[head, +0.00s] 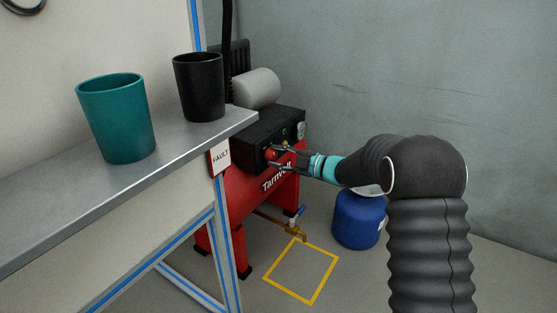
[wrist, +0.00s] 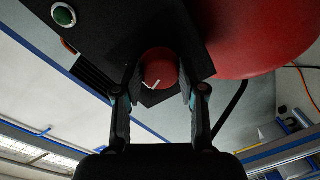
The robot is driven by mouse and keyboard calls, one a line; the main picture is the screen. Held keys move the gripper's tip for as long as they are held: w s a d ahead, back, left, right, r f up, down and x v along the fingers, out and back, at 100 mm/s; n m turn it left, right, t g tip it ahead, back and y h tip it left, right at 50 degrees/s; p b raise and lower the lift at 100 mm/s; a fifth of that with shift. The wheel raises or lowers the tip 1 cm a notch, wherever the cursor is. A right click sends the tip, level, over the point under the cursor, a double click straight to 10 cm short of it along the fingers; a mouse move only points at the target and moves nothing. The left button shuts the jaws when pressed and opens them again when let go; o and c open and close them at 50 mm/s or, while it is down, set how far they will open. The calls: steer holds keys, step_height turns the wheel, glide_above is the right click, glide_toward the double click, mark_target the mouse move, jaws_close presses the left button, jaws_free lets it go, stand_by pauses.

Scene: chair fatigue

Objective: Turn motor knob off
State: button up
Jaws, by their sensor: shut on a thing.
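The red motor knob (wrist: 159,69) sits on the black control box (head: 262,138) of a red machine (head: 232,196). A white pointer mark shows on the knob's face, slanted in the wrist view. My gripper (wrist: 158,84) has one finger on each side of the knob and is shut on it. In the head view my gripper (head: 272,157) reaches the front of the box from the right, and its fingers partly cover the knob. A green button (wrist: 64,14) shows on the box at upper left in the wrist view.
A metal bench (head: 60,195) with a teal cup (head: 116,118) and a black cup (head: 199,87) stands at left. A FAULT sign (head: 220,158) hangs at its corner. A blue container (head: 358,218) stands behind my arm. The yellow floor square (head: 313,301) is empty.

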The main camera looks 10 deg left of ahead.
steer(key=shift+n, duration=0.6)
steer(key=o, duration=1.1)
steer(key=shift+o, duration=0.2)
steer(key=v, duration=1.2)
steer(key=shift+s+r, duration=0.1)
